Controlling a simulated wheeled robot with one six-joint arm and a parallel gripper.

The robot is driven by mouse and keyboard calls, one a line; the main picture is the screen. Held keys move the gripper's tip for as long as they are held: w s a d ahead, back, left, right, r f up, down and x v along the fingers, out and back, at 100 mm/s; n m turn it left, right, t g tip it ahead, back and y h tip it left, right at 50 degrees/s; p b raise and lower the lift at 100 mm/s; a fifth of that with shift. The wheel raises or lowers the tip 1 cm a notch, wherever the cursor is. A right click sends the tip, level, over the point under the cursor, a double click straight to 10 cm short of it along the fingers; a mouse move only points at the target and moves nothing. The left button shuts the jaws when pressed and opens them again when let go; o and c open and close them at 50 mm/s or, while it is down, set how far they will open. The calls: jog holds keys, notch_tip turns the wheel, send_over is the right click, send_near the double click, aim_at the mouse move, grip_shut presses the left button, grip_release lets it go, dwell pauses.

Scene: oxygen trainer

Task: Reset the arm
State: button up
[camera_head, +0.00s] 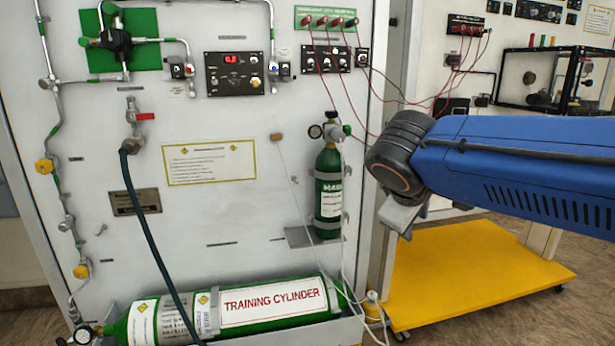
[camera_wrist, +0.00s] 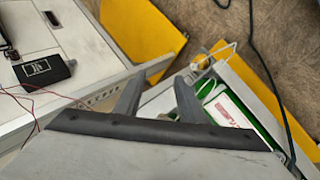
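My blue arm comes in from the right in the head view and ends in a dark wrist joint in front of the trainer panel's right edge. My gripper (camera_wrist: 160,77) shows two dark grey fingers in the wrist view, spread apart with nothing between them. In the head view only a pale grey part under the wrist joint shows, and I cannot make out the fingers. The gripper is apart from the green training cylinder (camera_head: 272,305) at the panel's foot. That cylinder also shows at the right of the wrist view (camera_wrist: 234,116).
The white trainer panel (camera_head: 210,225) carries valves, gauges and a small green cylinder (camera_head: 328,193) left of my wrist. Thin red cables (camera_head: 405,101) hang between panels close to my wrist. A yellow wheeled base (camera_head: 470,275) stands below my arm. Open floor lies at the lower right.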

jog(key=s+d+f+m+g+y, duration=0.1)
jog(key=s+d+f+m+y, duration=0.1)
jog(key=s+f, duration=0.6)
jog(key=s+d+f+m+g+y, duration=0.1)
jog(key=s+d+f+m+y, duration=0.1)
jog(key=s+d+f+m, duration=0.3)
jog(key=s+f+m, duration=0.1)
jog(key=s+f, duration=0.3)
jog(key=s, duration=0.1)
jog(key=shift+f, duration=0.2)
jog(key=shift+s+d, duration=0.1)
jog(key=shift+c, duration=0.6)
